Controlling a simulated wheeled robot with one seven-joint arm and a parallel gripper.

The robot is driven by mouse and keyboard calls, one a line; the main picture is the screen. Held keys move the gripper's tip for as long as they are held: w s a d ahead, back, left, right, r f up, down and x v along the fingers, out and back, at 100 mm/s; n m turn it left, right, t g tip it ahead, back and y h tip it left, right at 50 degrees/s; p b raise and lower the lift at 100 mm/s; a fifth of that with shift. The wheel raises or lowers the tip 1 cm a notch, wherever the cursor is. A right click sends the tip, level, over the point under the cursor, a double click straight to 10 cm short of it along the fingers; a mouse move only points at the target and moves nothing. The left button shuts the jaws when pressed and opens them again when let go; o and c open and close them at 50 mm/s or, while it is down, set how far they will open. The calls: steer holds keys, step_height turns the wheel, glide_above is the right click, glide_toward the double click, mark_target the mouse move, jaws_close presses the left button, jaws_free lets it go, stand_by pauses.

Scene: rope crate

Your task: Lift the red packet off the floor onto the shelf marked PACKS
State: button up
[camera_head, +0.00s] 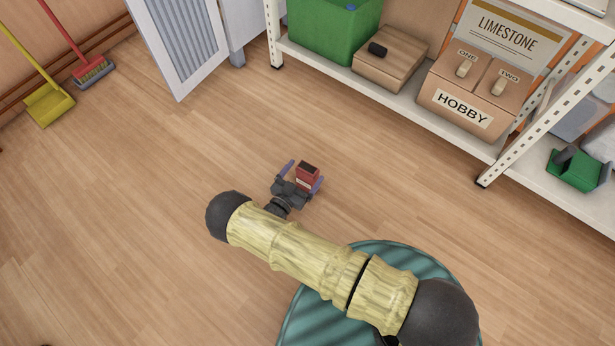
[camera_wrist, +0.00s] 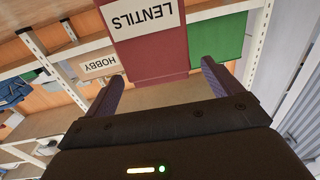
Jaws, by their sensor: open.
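The red packet (camera_head: 308,172) stands at my gripper (camera_head: 302,177) over the wooden floor in the head view; its base is partly hidden. In the wrist view the red packet (camera_wrist: 150,55) appears upside down, with a white LENTILS label. My gripper (camera_wrist: 162,82) is open there, its two purple fingers apart, one toward each side of the packet. I cannot tell whether either finger touches it. No shelf label reading PACKS is readable in either view.
A LIMESTONE sign (camera_head: 508,35) stands behind.

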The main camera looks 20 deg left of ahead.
mark_target(311, 164)
steer(key=x, duration=0.4)
steer(key=shift+w+d+f, duration=0.1)
steer(key=shift+w, duration=0.15)
steer(key=c, duration=1.6)
